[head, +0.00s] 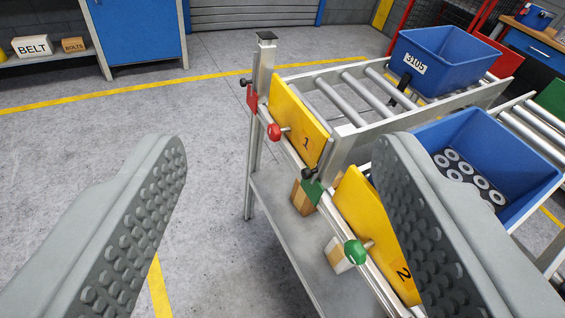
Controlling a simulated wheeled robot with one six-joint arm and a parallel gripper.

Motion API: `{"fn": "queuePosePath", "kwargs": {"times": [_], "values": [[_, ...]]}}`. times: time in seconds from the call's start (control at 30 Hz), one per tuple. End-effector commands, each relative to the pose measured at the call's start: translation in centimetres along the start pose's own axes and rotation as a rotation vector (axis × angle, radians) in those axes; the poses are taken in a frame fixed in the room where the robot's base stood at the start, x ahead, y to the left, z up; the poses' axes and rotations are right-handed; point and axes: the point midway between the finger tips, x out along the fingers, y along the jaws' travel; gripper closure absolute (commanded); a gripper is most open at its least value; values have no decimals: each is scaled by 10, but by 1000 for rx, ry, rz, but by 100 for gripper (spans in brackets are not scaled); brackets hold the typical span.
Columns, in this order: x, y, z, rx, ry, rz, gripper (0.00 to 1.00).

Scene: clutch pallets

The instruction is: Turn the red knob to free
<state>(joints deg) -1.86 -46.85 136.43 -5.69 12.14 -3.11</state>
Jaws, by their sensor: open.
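The red knob (274,131) sits on the rail of the roller stand, in front of the yellow plate marked 1 (298,124). A small red block (252,97) is on the same rail to its upper left. My gripper (280,190) is open and empty, with one grey studded finger at the left and one at the right. The red knob lies beyond the fingertips, between them in the picture, and nothing touches it. The right finger hides part of the yellow plate marked 2 (404,273).
A green knob (355,252) and a green block (312,192) are lower on the rail. Blue bins, one labelled 3105 (445,58) and one holding ring parts (520,170), stand behind. A post (265,60) rises at the rail's far end. The floor at left is clear.

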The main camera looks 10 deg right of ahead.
Motion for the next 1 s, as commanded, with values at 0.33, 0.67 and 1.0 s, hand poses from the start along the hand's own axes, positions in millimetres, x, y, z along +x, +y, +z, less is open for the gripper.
{"fn": "queuePosePath", "kwargs": {"times": [0.33,0.67,1.0], "values": [[90,-22,66,-419,-369,-78,40],[154,-34,126,-840,-681,-153,40],[211,-43,175,-1292,-967,-218,40]]}}
